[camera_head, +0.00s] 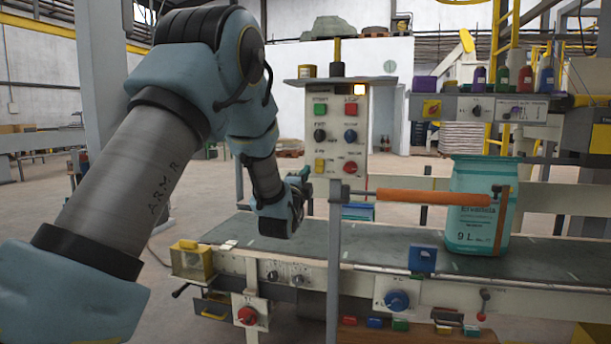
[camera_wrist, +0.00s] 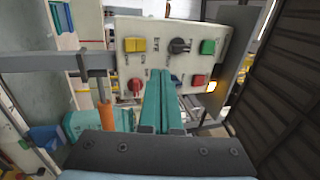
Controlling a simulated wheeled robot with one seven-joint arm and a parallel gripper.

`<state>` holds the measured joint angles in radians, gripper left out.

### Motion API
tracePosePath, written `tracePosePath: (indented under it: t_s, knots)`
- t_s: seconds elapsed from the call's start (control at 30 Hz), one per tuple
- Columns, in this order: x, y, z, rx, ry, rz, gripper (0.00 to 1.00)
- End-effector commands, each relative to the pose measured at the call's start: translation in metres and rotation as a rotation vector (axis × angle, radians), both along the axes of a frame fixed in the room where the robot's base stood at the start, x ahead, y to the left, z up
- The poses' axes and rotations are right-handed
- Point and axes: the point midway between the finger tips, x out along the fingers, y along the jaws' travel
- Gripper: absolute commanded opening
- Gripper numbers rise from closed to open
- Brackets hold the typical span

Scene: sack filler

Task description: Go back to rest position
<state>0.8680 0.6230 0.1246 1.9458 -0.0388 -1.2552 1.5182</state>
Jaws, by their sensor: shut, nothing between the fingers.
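My gripper (camera_wrist: 161,98) shows in the wrist view as two teal fingers pressed together with nothing between them. In the head view my gripper (camera_head: 304,174) is at the end of my blue and grey arm, just left of the control panel (camera_head: 335,133) and above the conveyor. The panel carries green, red, black and yellow buttons and knobs. In the wrist view the panel (camera_wrist: 172,55) lies beyond the fingers, which overlap its lower part. I cannot tell whether the fingertips touch anything.
A conveyor (camera_head: 380,243) runs across the front, with a teal sack (camera_head: 470,215) standing at its right. An orange roller bar (camera_head: 428,197) reaches from a grey post (camera_head: 334,270) toward the sack. A second panel with bottles (camera_head: 478,108) stands behind. Open floor lies at the left.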

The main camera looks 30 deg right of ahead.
Motion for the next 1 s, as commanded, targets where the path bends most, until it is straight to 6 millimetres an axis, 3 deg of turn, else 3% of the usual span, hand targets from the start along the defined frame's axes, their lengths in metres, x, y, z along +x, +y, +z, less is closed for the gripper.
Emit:
tracePosePath:
  t_s: [0.47, 0.57, 0.67, 0.77, 0.83, 1.0]
  knots:
    - [0.0, 0.0, 0.0, -0.001, 0.001, 0.0, 0.0]
    - [0.005, 0.008, -0.002, -0.001, 0.035, 0.008, 0.0]
    - [0.02, 0.037, -0.014, -0.009, 0.168, 0.039, 0.0]
    - [0.038, 0.09, -0.038, -0.038, 0.408, 0.107, 0.0]
    - [0.043, 0.136, -0.059, -0.081, 0.608, 0.179, 0.0]
    - [0.019, 0.247, -0.111, -0.232, 1.067, 0.408, 0.0]
